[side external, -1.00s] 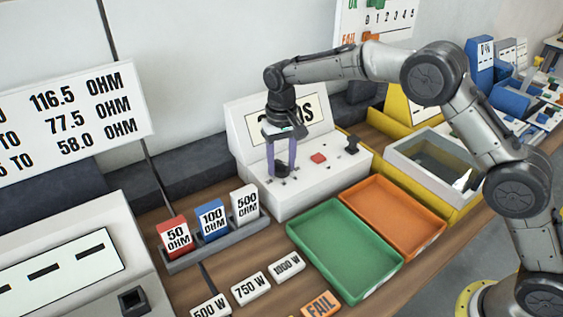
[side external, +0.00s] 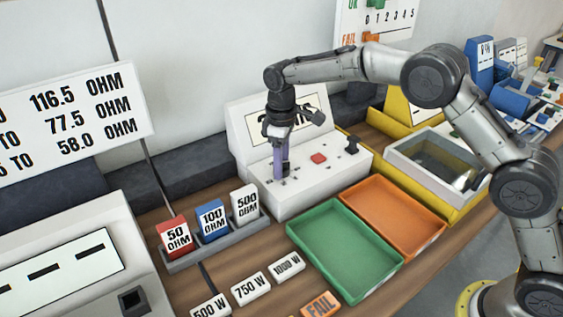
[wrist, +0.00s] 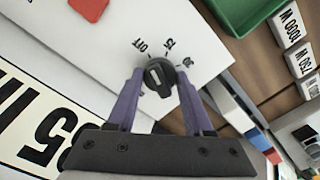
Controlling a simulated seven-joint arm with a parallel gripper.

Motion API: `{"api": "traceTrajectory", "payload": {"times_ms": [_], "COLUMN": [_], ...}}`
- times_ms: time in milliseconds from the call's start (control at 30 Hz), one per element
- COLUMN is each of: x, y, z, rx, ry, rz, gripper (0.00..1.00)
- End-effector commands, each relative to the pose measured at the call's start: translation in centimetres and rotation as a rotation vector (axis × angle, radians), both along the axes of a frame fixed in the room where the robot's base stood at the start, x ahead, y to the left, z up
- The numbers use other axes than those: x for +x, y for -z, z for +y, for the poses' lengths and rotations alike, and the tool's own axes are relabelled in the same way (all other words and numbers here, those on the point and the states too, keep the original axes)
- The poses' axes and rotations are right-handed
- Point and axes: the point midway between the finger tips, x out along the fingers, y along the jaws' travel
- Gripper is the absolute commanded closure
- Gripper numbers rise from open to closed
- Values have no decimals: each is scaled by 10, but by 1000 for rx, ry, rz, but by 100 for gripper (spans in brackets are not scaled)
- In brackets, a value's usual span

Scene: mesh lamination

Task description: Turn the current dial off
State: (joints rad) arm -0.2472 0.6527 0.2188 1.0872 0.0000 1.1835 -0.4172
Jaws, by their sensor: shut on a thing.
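The current dial (wrist: 159,76) is a round black knob with a raised grip bar on the white sloped face of the tester (side external: 335,172). In the side view my gripper (side external: 281,174) points down at the tester's left part and mostly hides the dial.
A red button (side external: 319,158) and a black switch (side external: 352,146) sit right of my gripper on the tester. Green (side external: 345,290) and orange (side external: 435,235) trays lie in front. Labelled 50, 100 and 500 OHM blocks stand in a grey holder (side external: 215,245) at the front left.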

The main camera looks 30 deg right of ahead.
Motion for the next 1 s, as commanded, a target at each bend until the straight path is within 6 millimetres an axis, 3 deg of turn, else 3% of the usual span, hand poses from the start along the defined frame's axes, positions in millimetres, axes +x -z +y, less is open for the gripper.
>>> {"api": "traceTrajectory", "payload": {"times_ms": [333, 833, 867, 1000], "x": [1, 1, 1, 1], "y": [-2, -3, -3, -2], "z": [0, 0, 0, 0], "rx": [1, 0, 0, 0], "ry": [-121, -138, -138, -137], "rz": [-4, -5, -5, -4], "gripper": [100, 100, 45, 20]}}
